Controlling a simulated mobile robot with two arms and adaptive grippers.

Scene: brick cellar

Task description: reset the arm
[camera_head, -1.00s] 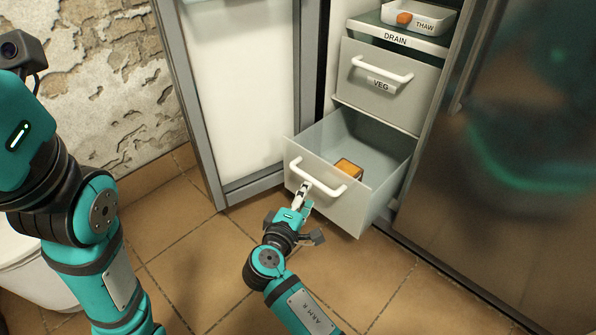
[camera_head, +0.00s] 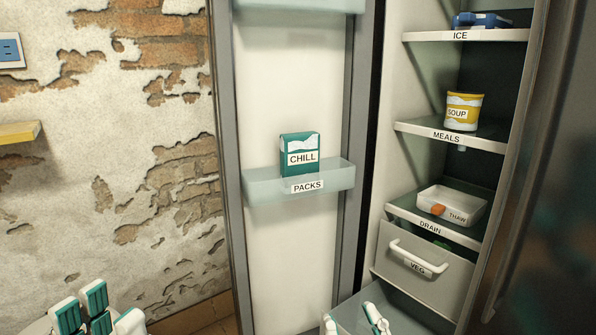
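My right gripper (camera_head: 351,320) shows at the bottom edge, cut off by the frame. Its two white and teal fingertips are apart, with nothing seen between them. They are in front of the pulled-out lower drawer (camera_head: 405,312), whose front and contents are out of view. Teal and white parts that look like my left gripper (camera_head: 96,312) show at the bottom left corner.
The fridge door stands open, with a teal CHILL box (camera_head: 300,154) on the PACKS shelf (camera_head: 330,180). Inside are a SOUP can (camera_head: 463,111), a THAW tray (camera_head: 470,206) and the closed VEG drawer (camera_head: 425,275). A yellow ledge (camera_head: 18,132) is on the left wall.

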